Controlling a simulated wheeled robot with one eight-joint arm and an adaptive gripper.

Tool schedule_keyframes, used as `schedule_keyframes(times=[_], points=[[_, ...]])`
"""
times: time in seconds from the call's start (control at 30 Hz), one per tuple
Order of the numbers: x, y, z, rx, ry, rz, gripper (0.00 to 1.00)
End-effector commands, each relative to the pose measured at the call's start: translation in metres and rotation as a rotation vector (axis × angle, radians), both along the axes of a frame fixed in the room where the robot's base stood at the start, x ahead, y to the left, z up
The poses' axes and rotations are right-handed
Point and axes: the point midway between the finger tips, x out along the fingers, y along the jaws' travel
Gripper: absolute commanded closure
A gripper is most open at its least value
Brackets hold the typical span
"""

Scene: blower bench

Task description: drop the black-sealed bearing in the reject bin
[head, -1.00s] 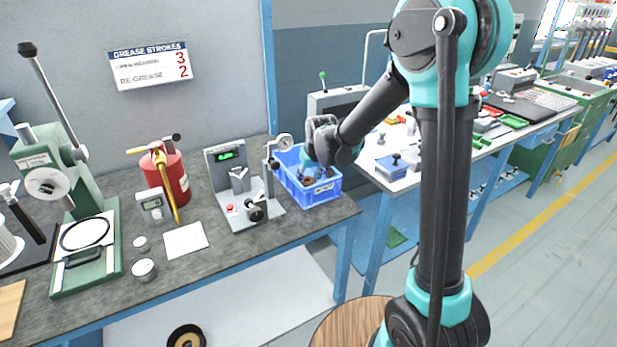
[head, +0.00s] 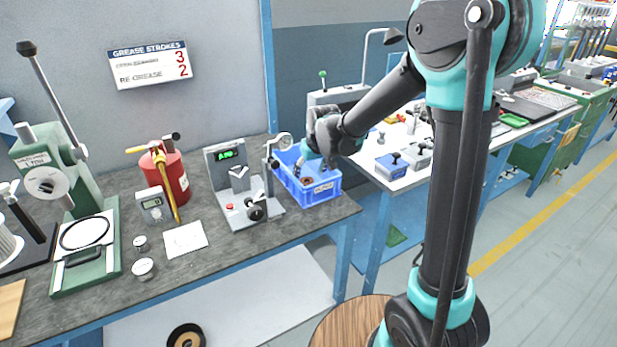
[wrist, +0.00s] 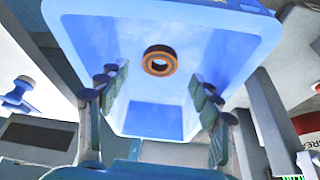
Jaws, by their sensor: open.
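The blue reject bin (head: 325,191) stands at the right end of the grey bench, and its inside fills the middle of the wrist view (wrist: 85,40). A ring-shaped bearing (wrist: 160,60), dark with an orange-brown face, is inside the bin. It shows small and brownish in the head view (head: 307,181). My gripper (wrist: 160,78) is open, its fingers apart on either side of the bearing in the picture and not touching it. In the head view my gripper (head: 309,157) is above the bin's opening.
A gauge stand (head: 240,190) with a green display stands just left of the bin. A red grease can (head: 170,172) and a green press (head: 85,235) are farther left. A white table (head: 375,148) with small fixtures lies beyond the bin to the right.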

Motion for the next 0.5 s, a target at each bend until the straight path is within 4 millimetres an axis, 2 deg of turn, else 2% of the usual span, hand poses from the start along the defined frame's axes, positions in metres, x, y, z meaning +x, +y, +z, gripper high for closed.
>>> schedule_keyframes(times=[0.3, 0.5], points=[[-0.019, -0.010, 0.052, 0.000, 0.000, 0.000, 0.35], [-0.027, -0.014, 0.073, 0.000, 0.000, 0.000, 0.35]])
